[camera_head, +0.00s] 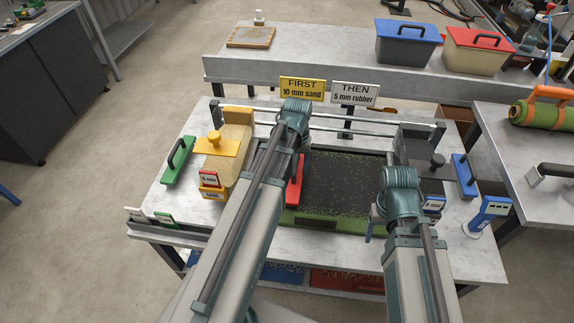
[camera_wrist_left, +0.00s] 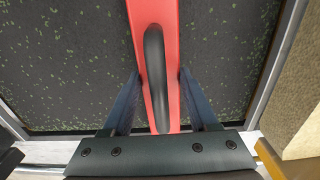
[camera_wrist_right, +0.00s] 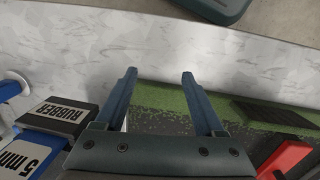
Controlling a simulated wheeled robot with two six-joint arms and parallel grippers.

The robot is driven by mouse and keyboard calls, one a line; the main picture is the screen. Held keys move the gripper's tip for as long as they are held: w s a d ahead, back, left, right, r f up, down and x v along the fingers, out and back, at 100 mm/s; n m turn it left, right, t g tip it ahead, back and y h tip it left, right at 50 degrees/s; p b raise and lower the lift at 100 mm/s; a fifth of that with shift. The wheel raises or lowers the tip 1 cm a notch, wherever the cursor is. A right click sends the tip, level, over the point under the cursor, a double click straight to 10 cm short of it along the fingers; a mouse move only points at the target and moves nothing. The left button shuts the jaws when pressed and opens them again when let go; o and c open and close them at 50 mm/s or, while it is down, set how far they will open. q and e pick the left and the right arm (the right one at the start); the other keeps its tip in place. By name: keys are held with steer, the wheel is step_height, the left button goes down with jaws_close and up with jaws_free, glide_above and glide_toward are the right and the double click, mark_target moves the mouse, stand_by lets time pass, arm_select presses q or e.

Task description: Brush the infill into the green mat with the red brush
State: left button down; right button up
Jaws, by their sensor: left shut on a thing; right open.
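The green mat (camera_head: 330,223) lies in a framed bed on the table. Dark infill covers most of it, with green flecks showing through and a green band along the near edge. It also shows in the left wrist view (camera_wrist_left: 75,60) and right wrist view (camera_wrist_right: 172,102). The red brush (camera_head: 294,188) lies across the mat's left part. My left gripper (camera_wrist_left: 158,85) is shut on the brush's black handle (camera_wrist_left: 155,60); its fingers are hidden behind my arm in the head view. My right gripper (camera_wrist_right: 159,78) is open and empty above the mat's near right edge.
A yellow sand hopper (camera_head: 229,150) stands left of the mat and a grey rubber hopper (camera_head: 419,143) right of it. Signs (camera_head: 302,88) stand behind. A blue gauge stand (camera_head: 489,212) is at the right. A green-handled piece (camera_head: 179,160) lies far left.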

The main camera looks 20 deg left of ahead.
arm_select(q)
steer(key=shift+w+d, duration=1.1)
steer(key=shift+d, duration=2.65)
steer(key=shift+w+d, duration=1.05)
steer(key=shift+d, duration=2.75)
steer(key=shift+w+d, duration=1.1)
steer(key=shift+d, duration=2.65)
steer(key=shift+s+a, duration=0.3)
steer(key=shift+a, duration=0.75)
steer(key=shift+s+a, duration=0.3)
steer(key=shift+a, duration=0.7)
steer(key=shift+s+a, duration=0.3)
steer(key=shift+a, duration=0.75)
steer(key=shift+d, duration=0.1)
steer(key=shift+w+d, duration=0.3)
steer(key=shift+d, duration=0.7)
steer(key=shift+w+d, duration=0.35)
steer(key=shift+d, duration=0.7)
steer(key=shift+w+d, duration=0.3)
steer(key=shift+d, duration=0.7)
steer(key=shift+s+a, duration=1.5)
steer(key=shift+a, duration=3.65)
steer(key=shift+s+a, duration=1.45)
steer(key=shift+a, duration=3.65)
steer(key=shift+s+a, duration=1.5)
steer(key=shift+a, duration=3.65)
